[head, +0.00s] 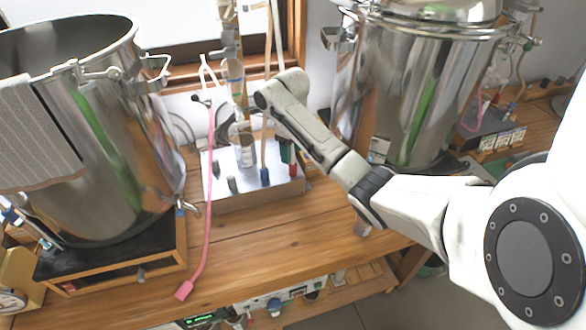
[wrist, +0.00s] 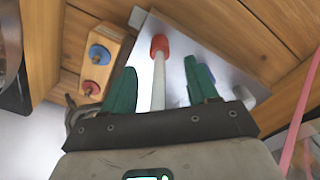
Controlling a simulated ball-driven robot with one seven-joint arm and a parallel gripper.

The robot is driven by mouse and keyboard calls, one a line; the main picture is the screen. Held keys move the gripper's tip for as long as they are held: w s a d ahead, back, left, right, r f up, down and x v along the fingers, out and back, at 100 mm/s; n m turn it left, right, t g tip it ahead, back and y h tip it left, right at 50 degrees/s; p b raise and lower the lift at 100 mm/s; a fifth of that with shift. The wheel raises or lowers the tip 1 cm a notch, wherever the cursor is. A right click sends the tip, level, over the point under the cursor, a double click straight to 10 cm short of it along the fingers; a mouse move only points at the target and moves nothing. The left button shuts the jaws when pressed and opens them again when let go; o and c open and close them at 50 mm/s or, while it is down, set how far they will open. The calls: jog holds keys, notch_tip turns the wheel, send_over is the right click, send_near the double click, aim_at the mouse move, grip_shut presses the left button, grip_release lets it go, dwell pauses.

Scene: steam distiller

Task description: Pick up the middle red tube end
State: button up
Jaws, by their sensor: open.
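In the wrist view a red tube end (wrist: 160,45) sits on a pale tube (wrist: 158,82) over a silver plate. My gripper (wrist: 160,82) has two green fingers, spread apart, with the pale tube in the gap between them. The red end shows beyond the fingertips. I cannot tell whether the fingers touch the tube. In the head view a small red piece (head: 292,171) shows at the right end of the silver-topped box (head: 215,165), partly hidden by my arm. My gripper is largely hidden there.
Large steel pots stand left (head: 95,150) and right (head: 415,90) of the box. A pink hose (head: 205,220) hangs over the wooden bench (head: 270,235). A blue tube end (head: 265,177) stands at the box. The wrist view shows a wooden block (wrist: 97,62) with red and blue knobs.

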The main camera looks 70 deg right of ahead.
aim_at(293, 163)
jog(key=shift+s+a+f+p, duration=0.1)
jog(key=shift+f+p, duration=0.15)
jog(key=shift+f, duration=1.35)
jog(key=shift+s+f+p, duration=0.1)
jog(key=shift+f+p, duration=0.15)
jog(key=shift+f, duration=1.35)
grip_shut()
jog(key=shift+r, duration=0.2)
